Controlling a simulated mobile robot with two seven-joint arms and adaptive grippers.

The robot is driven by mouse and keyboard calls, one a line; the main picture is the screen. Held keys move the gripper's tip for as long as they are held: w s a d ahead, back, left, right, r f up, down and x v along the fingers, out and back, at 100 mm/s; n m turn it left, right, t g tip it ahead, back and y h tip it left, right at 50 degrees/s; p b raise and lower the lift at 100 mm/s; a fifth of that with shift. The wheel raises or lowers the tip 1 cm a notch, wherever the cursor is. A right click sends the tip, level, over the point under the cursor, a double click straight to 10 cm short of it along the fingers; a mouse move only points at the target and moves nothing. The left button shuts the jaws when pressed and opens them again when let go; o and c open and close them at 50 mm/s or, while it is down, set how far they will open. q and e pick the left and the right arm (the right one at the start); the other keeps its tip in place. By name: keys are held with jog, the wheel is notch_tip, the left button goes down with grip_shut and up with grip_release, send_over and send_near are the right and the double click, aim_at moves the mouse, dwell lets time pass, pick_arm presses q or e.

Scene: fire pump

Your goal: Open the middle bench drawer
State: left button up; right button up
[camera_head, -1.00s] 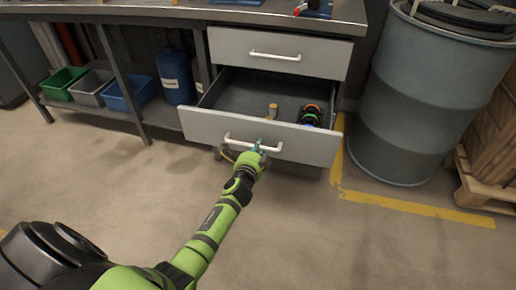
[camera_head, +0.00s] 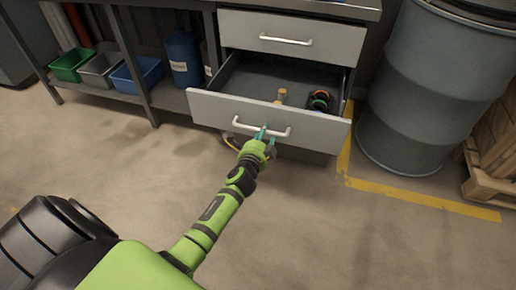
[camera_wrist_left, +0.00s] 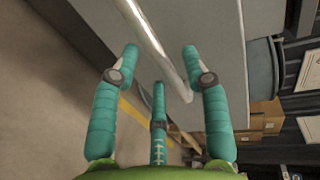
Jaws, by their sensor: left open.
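The middle bench drawer (camera_head: 210,110) is pulled out below a shut upper drawer (camera_head: 325,42), with its inside showing from above. Its white bar handle (camera_head: 243,125) runs across the grey front. My left gripper (camera_head: 267,134) is at the handle, fingers spread. In the left wrist view, the handle (camera_wrist_left: 150,35) passes between the spread green fingers of the left gripper (camera_wrist_left: 160,52), close to the tips; I cannot tell whether any finger touches it. My right gripper is not in view.
A wooden cylinder (camera_head: 281,95) and a dark item with coloured rings (camera_head: 320,101) lie in the drawer. A large grey drum (camera_head: 415,95) stands at right, near a wooden pallet (camera_head: 485,190). Bins (camera_head: 137,76) sit on the left shelf. Floor in front is clear.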

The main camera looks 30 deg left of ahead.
pick_arm(q)
jog(key=v, duration=0.9)
jog(key=shift+s, duration=0.35)
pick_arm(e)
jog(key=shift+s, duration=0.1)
pick_arm(q)
jog(key=shift+d, duration=0.15)
